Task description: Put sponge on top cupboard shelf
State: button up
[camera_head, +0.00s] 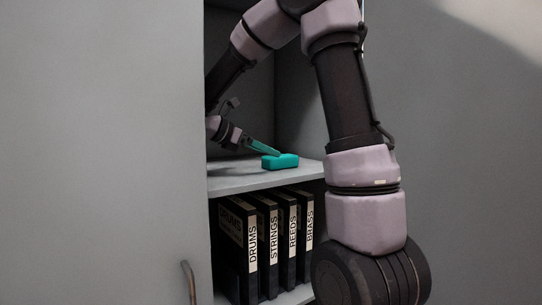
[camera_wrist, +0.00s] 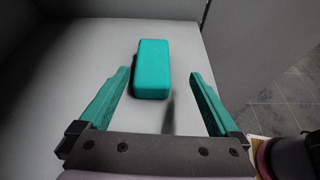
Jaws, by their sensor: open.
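The teal sponge (camera_head: 281,161) lies on the top shelf (camera_head: 230,180) of the open cupboard, near its front edge. In the wrist view the sponge (camera_wrist: 152,69) lies lengthwise on the grey shelf surface (camera_wrist: 70,60). My gripper (camera_wrist: 163,78) is open, with one teal finger on each side of the sponge's near end and a gap to both. In the head view my gripper (camera_head: 270,150) reaches in over the shelf, right by the sponge.
Several black binders (camera_head: 265,245) labelled DRUMS, STRINGS, REEDS and BRASS stand on the shelf below. The grey cupboard door (camera_head: 100,150) is at the left of the opening. Tiled floor (camera_wrist: 280,100) shows beyond the shelf edge.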

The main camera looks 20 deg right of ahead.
jog(key=s+m, duration=0.1)
jog(key=s, duration=0.1)
jog(key=s+d+m+y, duration=0.1)
jog(key=s+d+m+g+y, duration=0.1)
jog(key=s, duration=0.1)
jog(key=shift+s+m, duration=0.3)
jog(key=s+a+m+t+y, duration=0.3)
jog(key=s+m+y, duration=0.3)
jog(key=m, duration=0.4)
jog(key=s+a+m+t+y, duration=0.3)
jog(key=s+m+y, duration=0.3)
jog(key=m, duration=0.4)
jog(key=shift+s+a+y, duration=0.2)
jog(key=shift+s+y, duration=0.05)
jog(key=shift+y, duration=0.25)
jog(key=shift+r, duration=0.1)
